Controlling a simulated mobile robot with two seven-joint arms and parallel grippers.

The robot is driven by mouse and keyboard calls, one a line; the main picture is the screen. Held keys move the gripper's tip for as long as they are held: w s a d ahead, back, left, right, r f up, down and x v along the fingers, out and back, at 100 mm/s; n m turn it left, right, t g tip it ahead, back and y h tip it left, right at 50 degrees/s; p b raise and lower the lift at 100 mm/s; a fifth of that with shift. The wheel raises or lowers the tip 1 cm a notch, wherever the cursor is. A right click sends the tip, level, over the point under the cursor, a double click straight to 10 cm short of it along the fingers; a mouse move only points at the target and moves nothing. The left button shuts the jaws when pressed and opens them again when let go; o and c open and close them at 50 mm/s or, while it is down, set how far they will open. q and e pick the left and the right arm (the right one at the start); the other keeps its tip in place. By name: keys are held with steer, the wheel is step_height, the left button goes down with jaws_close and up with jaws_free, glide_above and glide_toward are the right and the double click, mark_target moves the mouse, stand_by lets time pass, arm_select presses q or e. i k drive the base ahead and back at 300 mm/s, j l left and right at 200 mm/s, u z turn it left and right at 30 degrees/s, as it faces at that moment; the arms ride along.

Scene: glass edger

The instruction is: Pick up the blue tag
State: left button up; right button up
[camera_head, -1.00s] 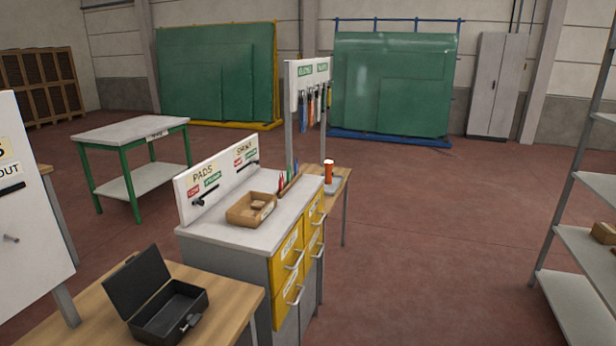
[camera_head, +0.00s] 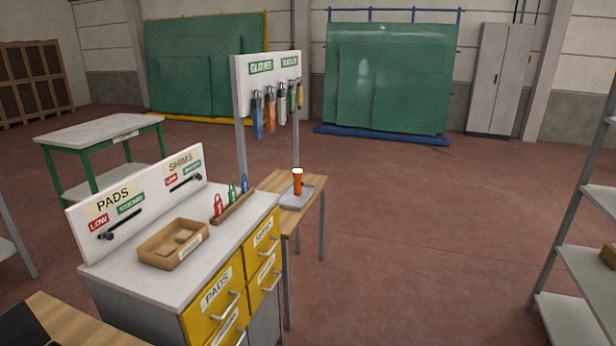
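A small blue tag (camera_head: 245,184) stands at the far end of a narrow wooden holder (camera_head: 234,207) on the grey top of the drawer cabinet (camera_head: 222,228). A green tag (camera_head: 232,193) and a red tag (camera_head: 218,205) stand in the same holder, nearer to me. The three tags are upright in a row. Neither of my grippers is in view.
A cardboard tray (camera_head: 172,243) sits on the cabinet, before a PADS and SHIMS board (camera_head: 140,200). Behind is a wooden table (camera_head: 311,196) with an orange flashlight (camera_head: 297,181). A glove board (camera_head: 266,85) stands over it. Open floor (camera_head: 420,240) lies right, up to a shelf rack (camera_head: 580,260).

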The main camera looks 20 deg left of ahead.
mark_target(244, 184)
steer(key=i+u, duration=0.1)
steer(key=i, duration=0.75)
steer(key=i+l+u, duration=0.1)
steer(key=i, duration=0.7)
steer(key=i+u, duration=0.35)
steer(key=i+l+u, duration=0.3)
steer(key=i, duration=0.15)
steer(key=i+l+u, duration=0.35)
steer(key=i+j, duration=0.05)
steer(key=j, duration=0.05)
